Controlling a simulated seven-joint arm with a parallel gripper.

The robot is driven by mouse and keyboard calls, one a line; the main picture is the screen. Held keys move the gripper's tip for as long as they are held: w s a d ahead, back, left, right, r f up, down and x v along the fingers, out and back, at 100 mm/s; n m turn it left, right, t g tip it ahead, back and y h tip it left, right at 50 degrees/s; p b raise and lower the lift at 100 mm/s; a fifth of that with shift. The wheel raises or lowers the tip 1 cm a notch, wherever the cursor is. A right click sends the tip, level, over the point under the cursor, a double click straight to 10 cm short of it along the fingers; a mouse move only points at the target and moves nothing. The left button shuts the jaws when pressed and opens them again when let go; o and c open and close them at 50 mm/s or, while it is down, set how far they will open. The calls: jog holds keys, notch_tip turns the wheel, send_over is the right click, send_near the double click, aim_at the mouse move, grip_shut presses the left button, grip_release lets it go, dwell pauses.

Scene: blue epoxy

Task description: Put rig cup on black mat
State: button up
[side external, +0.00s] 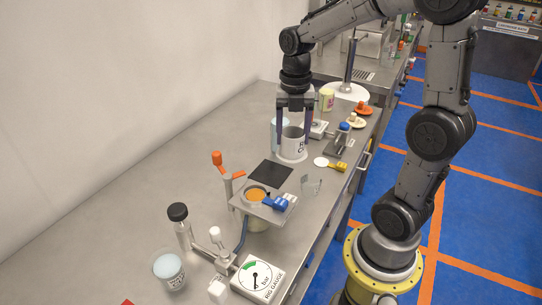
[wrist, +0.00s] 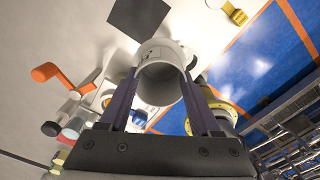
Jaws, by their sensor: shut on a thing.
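The rig cup (side external: 292,149) is a white cup with dark lettering on its side. It is upright between the two fingers of my gripper (side external: 293,138), which is shut on it. In the wrist view, the pale cup (wrist: 160,84) sits between the dark fingers of my gripper (wrist: 160,72), its open mouth toward the camera. I cannot tell whether its base touches the bench. The black mat (side external: 270,173) lies flat and bare just nearer the side camera than the cup. The mat (wrist: 140,17) shows above the cup in the wrist view.
A raised metal stand (side external: 262,208) with an orange-topped item and a blue clip is nearer the side camera than the mat. An orange-handled valve (side external: 222,165) stands left.

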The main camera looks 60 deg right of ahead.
jog(key=shift+w+d+f, duration=0.45)
jog(key=shift+w+f, duration=0.8)
jog(key=shift+f, duration=0.5)
jog(key=shift+w+d+f, duration=0.45)
jog(key=shift+w+f, duration=0.8)
jog(key=shift+f, duration=0.45)
jog(key=shift+w+d+f, duration=0.45)
jog(key=shift+w+f, duration=0.8)
jog(key=shift+f, duration=0.5)
jog(key=shift+f, duration=0.1)
jog(key=o, duration=1.4)
